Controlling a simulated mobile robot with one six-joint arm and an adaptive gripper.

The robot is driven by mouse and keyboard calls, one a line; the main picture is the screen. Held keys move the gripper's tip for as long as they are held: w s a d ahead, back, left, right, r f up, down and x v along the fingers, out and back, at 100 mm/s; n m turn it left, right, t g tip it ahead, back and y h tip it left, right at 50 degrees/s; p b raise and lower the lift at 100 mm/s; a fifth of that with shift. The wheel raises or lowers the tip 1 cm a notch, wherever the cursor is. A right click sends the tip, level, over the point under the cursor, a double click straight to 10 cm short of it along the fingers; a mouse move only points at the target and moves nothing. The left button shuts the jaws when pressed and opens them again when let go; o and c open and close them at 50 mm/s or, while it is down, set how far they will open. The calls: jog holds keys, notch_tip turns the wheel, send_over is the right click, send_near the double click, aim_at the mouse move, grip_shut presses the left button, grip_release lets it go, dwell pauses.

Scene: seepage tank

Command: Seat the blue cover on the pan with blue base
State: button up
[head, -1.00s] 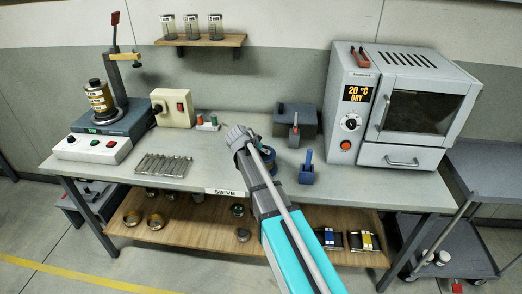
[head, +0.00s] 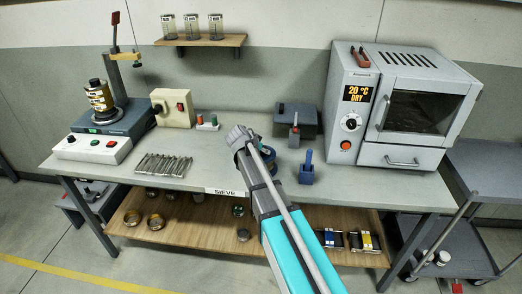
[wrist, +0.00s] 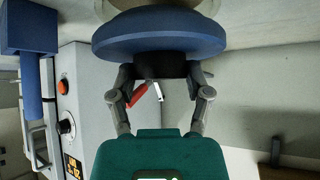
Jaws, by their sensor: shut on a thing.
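The blue cover (wrist: 158,38) is a wide round disc at the top of the wrist view. My gripper (wrist: 160,76) is shut on the dark knob in the middle of its near face. A pale round thing shows just beyond the cover at the top edge; it may be the pan, and I cannot tell whether they touch. In the head view my arm hides most of the gripper. A blue round edge (head: 266,158) shows behind the arm over the bench; I cannot tell whether it is cover or pan base.
A blue block with an upright handle (head: 307,172) stands right of my arm. The oven (head: 410,105) fills the bench's right end. A dark grey box (head: 296,119) stands behind. Metal rods (head: 163,165) and a shaker (head: 98,115) are at left. Bench space between rods and arm is clear.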

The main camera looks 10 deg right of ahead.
jog(key=shift+f+b, duration=1)
jog(key=o, duration=1.3)
jog(key=shift+r, duration=0.2)
